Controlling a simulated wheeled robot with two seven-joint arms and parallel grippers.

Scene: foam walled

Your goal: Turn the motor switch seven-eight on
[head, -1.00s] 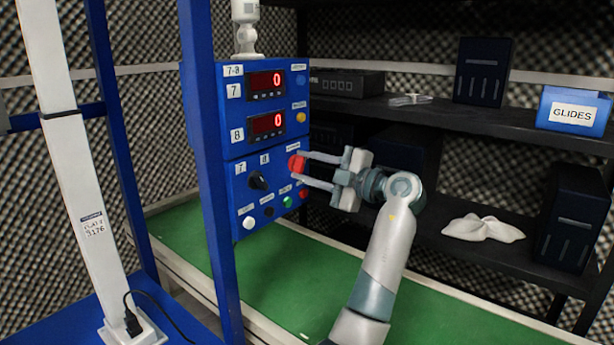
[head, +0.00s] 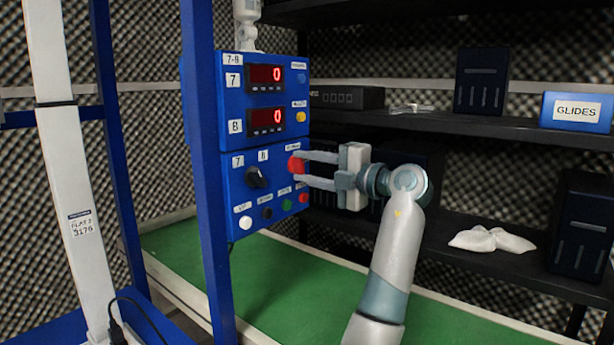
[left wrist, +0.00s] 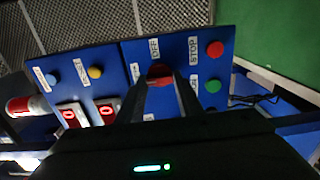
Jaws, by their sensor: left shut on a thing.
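The blue control panel (head: 228,155) carries a red knob (head: 294,167) at the right of its lower box, under a small label unreadable in the head view. My left gripper (head: 301,167) is shut on this red knob, one finger above and one below. In the left wrist view the red knob (left wrist: 160,71) sits between the fingers, beside a label that seems to read OFF. A black selector knob (head: 256,178) stands left of it, under labels 7 and 8. The two red displays (head: 266,77) read 0. My right gripper is not in view.
White, black, green and red buttons (head: 303,198) run below the knobs. A blue post (head: 207,200) stands close left of the panel. Dark shelves (head: 400,120) stand behind, with a blue GLIDES box (head: 577,112) and a white cloth (head: 490,239). A green surface (head: 270,285) lies below.

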